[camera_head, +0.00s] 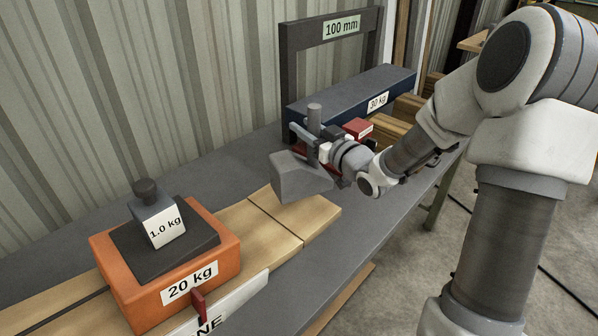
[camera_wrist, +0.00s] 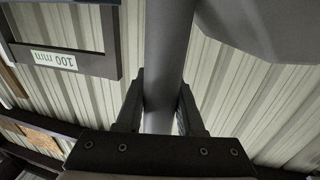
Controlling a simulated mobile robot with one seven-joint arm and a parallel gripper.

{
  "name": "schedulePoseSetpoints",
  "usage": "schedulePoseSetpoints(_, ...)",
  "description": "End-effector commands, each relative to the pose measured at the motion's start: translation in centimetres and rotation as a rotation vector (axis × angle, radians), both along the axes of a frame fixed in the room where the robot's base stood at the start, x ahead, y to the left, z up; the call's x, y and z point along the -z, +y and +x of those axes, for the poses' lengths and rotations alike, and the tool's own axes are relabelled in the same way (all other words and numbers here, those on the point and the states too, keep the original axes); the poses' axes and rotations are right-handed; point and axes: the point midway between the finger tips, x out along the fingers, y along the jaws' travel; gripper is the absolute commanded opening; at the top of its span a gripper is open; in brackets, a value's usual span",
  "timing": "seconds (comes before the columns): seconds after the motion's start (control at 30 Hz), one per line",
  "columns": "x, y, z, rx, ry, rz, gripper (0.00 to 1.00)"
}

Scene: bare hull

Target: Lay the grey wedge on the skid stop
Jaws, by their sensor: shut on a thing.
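The grey wedge (camera_head: 300,178) hangs from my gripper (camera_head: 314,140), tilted, above the bare end of the pale wooden boards. Its upright grey post (camera_head: 314,112) stands between the fingers. In the wrist view my gripper (camera_wrist: 160,105) is shut on this post (camera_wrist: 168,50), and part of the wedge's grey body (camera_wrist: 265,22) shows at upper right. The wedge appears clear of the boards, though the gap is hard to judge. No part is labelled as the skid stop; the pale wooden boards (camera_head: 295,218) lie below the wedge, and I cannot tell which part is the stop.
An orange 20 kg block (camera_head: 205,258) sits on the boards, bearing a dark plate and a 1.0 kg weight (camera_head: 158,222). A dark 100 mm frame (camera_head: 290,75) and blue 30 kg block (camera_head: 350,92) stand behind. A red block (camera_head: 358,127) is near my gripper. The grey bench (camera_head: 225,160) has bare room.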

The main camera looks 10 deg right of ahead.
Motion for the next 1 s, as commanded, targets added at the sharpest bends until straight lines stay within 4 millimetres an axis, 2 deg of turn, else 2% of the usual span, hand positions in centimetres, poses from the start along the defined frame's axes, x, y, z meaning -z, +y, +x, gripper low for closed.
schedulePoseSetpoints(0.03,1.1,0.0,0.1,-0.001,-0.002,0.004,0.00)
schedulePoseSetpoints(0.1,2.1,0.0,0.1,0.000,-0.003,0.003,0.00)
schedulePoseSetpoints(0.37,3.9,0.0,0.0,0.000,-0.005,0.002,0.00)
schedulePoseSetpoints(0.6,6.8,0.0,0.0,0.000,-0.005,0.002,0.00)
schedulePoseSetpoints(0.97,7.1,0.0,0.1,0.000,-0.006,0.001,0.00)
schedulePoseSetpoints(1.0,7.2,0.0,0.0,0.000,-0.001,0.000,0.41)
